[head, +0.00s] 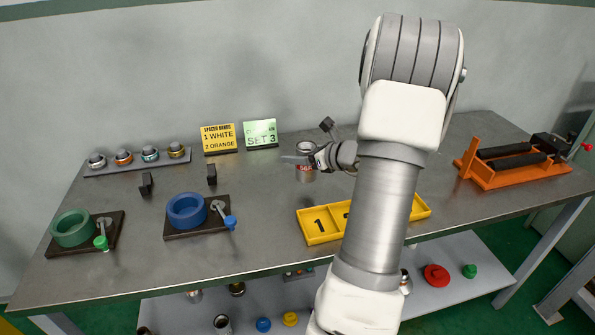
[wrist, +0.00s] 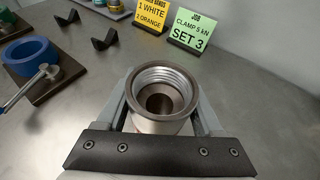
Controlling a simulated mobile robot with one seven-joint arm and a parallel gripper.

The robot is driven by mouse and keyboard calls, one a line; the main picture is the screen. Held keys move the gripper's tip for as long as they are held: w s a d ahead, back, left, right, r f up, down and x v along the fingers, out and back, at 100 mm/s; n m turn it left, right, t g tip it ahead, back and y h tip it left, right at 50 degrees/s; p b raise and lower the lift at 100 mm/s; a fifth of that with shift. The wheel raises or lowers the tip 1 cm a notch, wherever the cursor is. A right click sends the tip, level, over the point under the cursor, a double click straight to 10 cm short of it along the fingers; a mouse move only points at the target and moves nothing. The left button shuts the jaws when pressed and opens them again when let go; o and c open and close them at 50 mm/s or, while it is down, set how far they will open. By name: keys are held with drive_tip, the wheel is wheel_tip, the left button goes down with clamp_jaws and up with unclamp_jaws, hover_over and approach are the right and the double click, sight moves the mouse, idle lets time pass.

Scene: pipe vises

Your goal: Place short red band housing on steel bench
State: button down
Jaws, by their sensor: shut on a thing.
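The short red band housing (head: 306,174) is a silver metal cylinder with a reddish band, upright near the back middle of the steel bench (head: 265,250). In the wrist view its open threaded top (wrist: 162,80) faces the camera. My gripper (head: 305,160) is shut on it, with one finger on each side in the wrist view (wrist: 163,110). I cannot tell whether its base touches the bench or hangs just above it. Part of the bench is hidden behind my arm.
A yellow numbered tray (head: 318,240) lies in front. A blue ring vise (head: 187,210) and a green ring vise (head: 72,228) stand left. Yellow (head: 219,139) and green (head: 260,134) signs stand behind. An orange vise (head: 510,165) is at right. Bare bench surrounds the housing.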

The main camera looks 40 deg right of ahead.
drive_tip(key=shift+w+f+b, duration=0.25)
drive_tip(key=shift+f+b, duration=0.1)
drive_tip(key=shift+f, duration=0.75)
drive_tip(key=shift+w+f+b, duration=0.2)
drive_tip(key=shift+f+b, duration=0.15)
drive_tip(key=shift+f, duration=0.7)
drive_tip(key=shift+f, duration=0.2)
drive_tip(key=shift+c, duration=0.2)
unclamp_jaws()
drive_tip(key=shift+r, duration=0.2)
drive_tip(key=a+p+v, duration=0.1)
drive_tip(key=p+v, duration=0.1)
drive_tip(key=v, duration=1)
drive_tip(key=shift+d, duration=0.45)
